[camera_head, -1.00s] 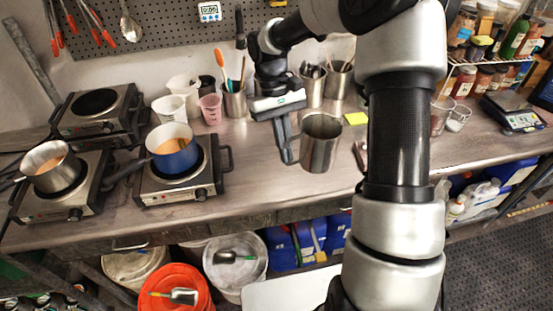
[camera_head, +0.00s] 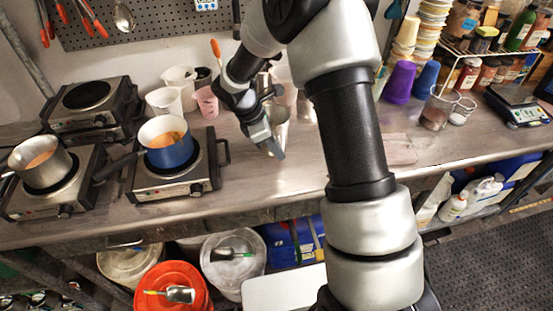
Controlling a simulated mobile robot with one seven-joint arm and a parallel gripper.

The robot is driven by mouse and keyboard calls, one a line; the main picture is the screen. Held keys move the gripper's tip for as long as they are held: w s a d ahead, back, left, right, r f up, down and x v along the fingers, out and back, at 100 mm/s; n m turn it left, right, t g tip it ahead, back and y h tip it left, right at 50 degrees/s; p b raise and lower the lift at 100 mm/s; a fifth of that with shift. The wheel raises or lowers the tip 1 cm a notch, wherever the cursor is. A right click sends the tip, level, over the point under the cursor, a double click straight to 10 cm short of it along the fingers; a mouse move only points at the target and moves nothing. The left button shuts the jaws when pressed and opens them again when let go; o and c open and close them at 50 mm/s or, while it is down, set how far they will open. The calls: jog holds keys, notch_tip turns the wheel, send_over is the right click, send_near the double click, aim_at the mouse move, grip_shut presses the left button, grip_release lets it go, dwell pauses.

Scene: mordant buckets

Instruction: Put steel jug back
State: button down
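The steel jug (camera_head: 281,122) is in the head view, right beside my gripper's fingers and partly hidden behind them. My gripper (camera_head: 271,145) points down over the middle of the bench and appears shut on the jug's near side. The exact grip is hidden by the fingers and wrist. The jug looks slightly tilted, and I cannot tell whether its base touches the bench.
A pink beaker (camera_head: 207,103) and white beakers (camera_head: 166,101) stand left of my gripper. A blue pot (camera_head: 168,143) sits on a hotplate (camera_head: 205,172). Purple cups (camera_head: 400,83) stand at right. The bench front (camera_head: 300,175) is clear.

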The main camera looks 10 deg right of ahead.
jog(key=shift+f, duration=2.15)
jog(key=shift+f, duration=0.15)
jog(key=c, duration=2)
grip_release()
